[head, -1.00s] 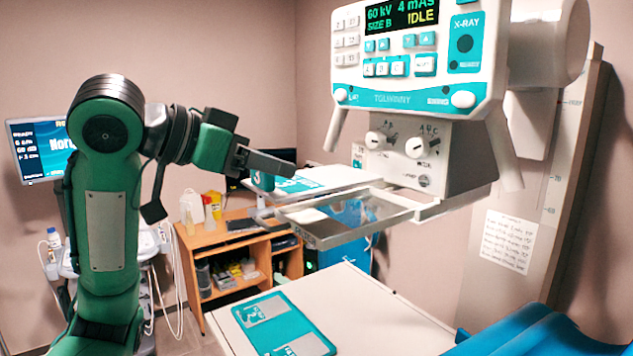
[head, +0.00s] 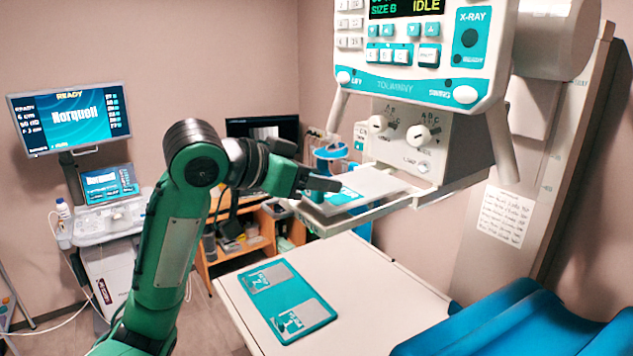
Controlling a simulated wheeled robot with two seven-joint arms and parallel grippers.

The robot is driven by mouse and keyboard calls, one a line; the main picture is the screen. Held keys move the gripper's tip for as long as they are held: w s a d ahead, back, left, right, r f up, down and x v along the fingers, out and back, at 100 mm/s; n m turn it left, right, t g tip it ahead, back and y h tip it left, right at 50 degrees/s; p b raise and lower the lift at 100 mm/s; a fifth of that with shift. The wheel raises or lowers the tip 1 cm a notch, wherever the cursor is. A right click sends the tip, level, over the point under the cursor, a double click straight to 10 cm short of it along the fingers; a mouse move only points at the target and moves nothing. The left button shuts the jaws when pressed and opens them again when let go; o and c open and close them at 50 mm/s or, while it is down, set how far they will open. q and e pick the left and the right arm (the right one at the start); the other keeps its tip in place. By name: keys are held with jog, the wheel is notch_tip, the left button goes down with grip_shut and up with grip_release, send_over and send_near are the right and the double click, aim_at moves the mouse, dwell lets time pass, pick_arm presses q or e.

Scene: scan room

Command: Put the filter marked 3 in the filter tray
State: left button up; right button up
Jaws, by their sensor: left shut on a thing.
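The filter (head: 376,185) is a thin pale plate with a teal end and a white mark. The mark is partly covered by my gripper, so I cannot read it fully. My left gripper (head: 325,184) is shut on the filter's teal left end. The filter tray (head: 345,221) is a metal frame pulled out below the X-ray head. The plate lies level over the tray and covers most of its opening. I cannot tell whether it rests in the tray or hangs just above it. My right gripper is out of view.
The X-ray head (head: 425,55) with knobs hangs above and behind the tray. A teal holder (head: 290,300) with grey plates lies on the white table (head: 380,290) below. A blue cushion (head: 510,325) is at the lower right. A wooden shelf (head: 235,250) stands behind my arm.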

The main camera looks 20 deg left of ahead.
pick_arm(q)
jog(key=shift+f, duration=0.45)
jog(key=shift+f+p, duration=0.35)
jog(key=shift+p, duration=0.35)
jog(key=shift+w+f, duration=0.1)
jog(key=shift+f, duration=0.15)
jog(key=o, duration=1.1)
jog(key=shift+c, duration=0.2)
